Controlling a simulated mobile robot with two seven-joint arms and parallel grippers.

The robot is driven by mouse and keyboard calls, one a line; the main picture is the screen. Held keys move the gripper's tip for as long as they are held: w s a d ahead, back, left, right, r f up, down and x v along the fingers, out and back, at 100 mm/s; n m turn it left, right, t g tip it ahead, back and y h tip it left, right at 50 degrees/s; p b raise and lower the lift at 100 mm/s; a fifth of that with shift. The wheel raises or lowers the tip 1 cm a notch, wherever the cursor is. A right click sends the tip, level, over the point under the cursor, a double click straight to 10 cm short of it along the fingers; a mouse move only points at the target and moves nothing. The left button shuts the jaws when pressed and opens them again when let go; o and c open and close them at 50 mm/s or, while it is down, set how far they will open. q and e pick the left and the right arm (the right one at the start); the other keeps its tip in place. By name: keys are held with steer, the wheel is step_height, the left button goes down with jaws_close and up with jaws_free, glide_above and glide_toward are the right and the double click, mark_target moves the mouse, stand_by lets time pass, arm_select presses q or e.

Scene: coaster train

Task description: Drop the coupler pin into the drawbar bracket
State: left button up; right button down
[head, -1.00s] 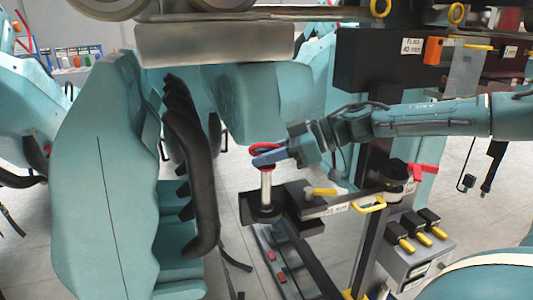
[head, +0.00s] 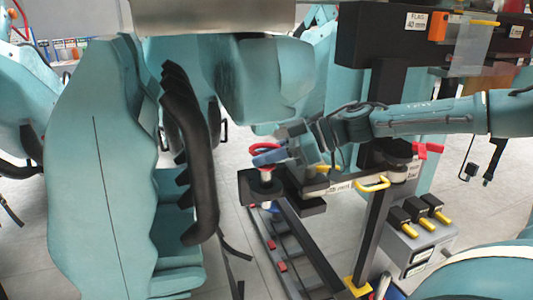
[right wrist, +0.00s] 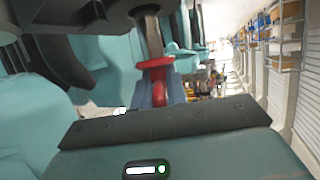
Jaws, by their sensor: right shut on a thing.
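The coupler pin has a red ring handle (head: 264,148) and a silver shaft. My right gripper (head: 270,158), with blue fingers, is shut on the handle. The pin is upright above the dark drawbar bracket (head: 249,186), with a short length of shaft showing between fingers and bracket. A small pale piece shows under the bracket and looks like the pin's lower end. In the right wrist view, the red collar of the pin (right wrist: 156,63) is close to the fingers, and the shaft runs to the dark bracket (right wrist: 100,12). My left gripper is not in view.
A grey box (head: 415,245) with yellow levers stands right. A teal coaster seat (head: 100,170) with a black restraint (head: 190,150) stands close left. Rails lie below.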

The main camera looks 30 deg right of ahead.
mark_target(267, 169)
steer(key=shift+f+b, duration=0.9)
steer(key=shift+f, duration=0.35)
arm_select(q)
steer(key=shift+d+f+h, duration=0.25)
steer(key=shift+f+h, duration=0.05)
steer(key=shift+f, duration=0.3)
arm_select(e)
steer(key=shift+f, duration=0.3)
steer(key=c, duration=1.3)
jaws_free()
steer(key=shift+f, duration=0.1)
